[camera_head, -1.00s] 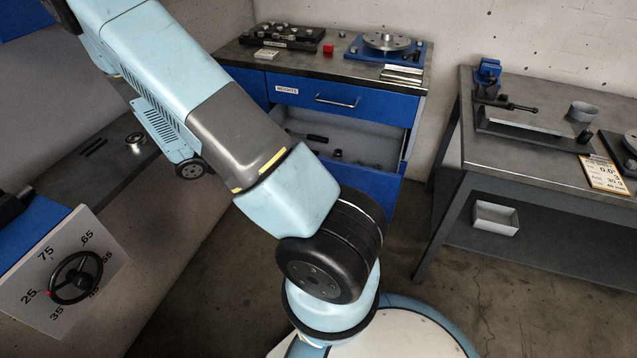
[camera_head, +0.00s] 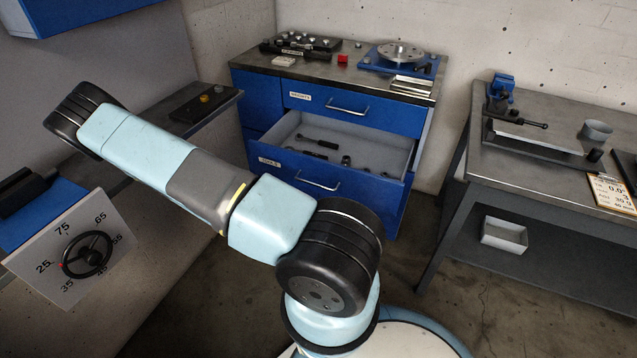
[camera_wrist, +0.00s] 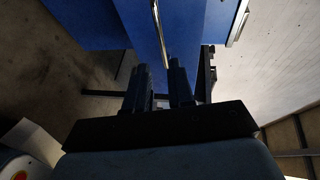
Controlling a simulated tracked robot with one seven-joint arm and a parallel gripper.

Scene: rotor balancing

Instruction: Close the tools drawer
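The tools drawer (camera_head: 270,161) is pulled out of the blue cabinet, below the shut weights drawer (camera_head: 398,114). Its grey inside shows several dark tools, and its bar handle (camera_head: 317,184) is uncovered in the head view. My gripper is out of sight in the head view. In the wrist view my gripper (camera_wrist: 160,72) has two dark fingers standing apart, with nothing seen held. A bar handle (camera_wrist: 157,32) on a blue front lines up with the gap between the fingertips; I cannot tell how near it is. A second handle (camera_wrist: 238,22) shows farther right.
The cabinet top (camera_head: 325,66) carries a rotor plate on a blue base and a rack of parts. A grey workbench (camera_head: 535,167) stands at the right, with a small tray (camera_head: 504,235) on its lower shelf. A handwheel panel (camera_head: 75,245) is at the left. Floor shows between cabinet and workbench.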

